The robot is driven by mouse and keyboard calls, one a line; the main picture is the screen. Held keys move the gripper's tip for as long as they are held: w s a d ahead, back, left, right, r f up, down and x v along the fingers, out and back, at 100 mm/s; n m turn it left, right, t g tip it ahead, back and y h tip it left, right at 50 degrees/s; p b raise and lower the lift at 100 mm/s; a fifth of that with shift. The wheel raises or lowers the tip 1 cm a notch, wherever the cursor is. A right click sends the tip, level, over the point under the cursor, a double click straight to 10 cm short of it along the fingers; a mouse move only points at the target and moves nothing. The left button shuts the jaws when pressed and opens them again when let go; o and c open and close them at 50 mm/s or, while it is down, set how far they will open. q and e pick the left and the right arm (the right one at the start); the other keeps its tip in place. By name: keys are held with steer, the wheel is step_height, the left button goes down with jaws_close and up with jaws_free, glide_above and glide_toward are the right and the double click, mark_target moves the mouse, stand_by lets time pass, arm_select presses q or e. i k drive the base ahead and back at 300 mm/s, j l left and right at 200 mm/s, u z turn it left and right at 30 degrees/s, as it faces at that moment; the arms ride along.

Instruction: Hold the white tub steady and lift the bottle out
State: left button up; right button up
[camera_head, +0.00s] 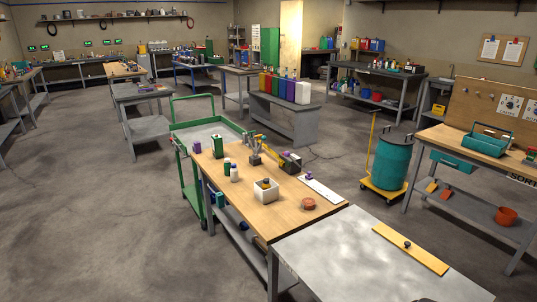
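The white tub (265,195) stands on the wooden-topped workbench (290,216), near its middle. A small bottle (265,183) with an orange-brown and dark top pokes up out of the tub; its lower part is hidden by the tub walls. The tub looks upright. Neither of my grippers shows in the head view, and nothing of mine touches the tub or bottle in what I see.
A green bottle (227,167) and a white bottle (234,174) stand left of the tub. An orange-red round item (309,204) and a white board (322,188) lie to its right. A grey-topped table (365,265) adjoins in front, carrying a yellow board (411,249).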

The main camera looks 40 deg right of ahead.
mark_target(266, 186)
steer(key=i+z, duration=0.25)
steer(key=i, duration=0.3)
steer(key=i+z, duration=0.3)
steer(key=i, duration=0.25)
steer(key=i+j+z, duration=0.25)
steer(key=i, duration=0.3)
steer(key=l, duration=0.1)
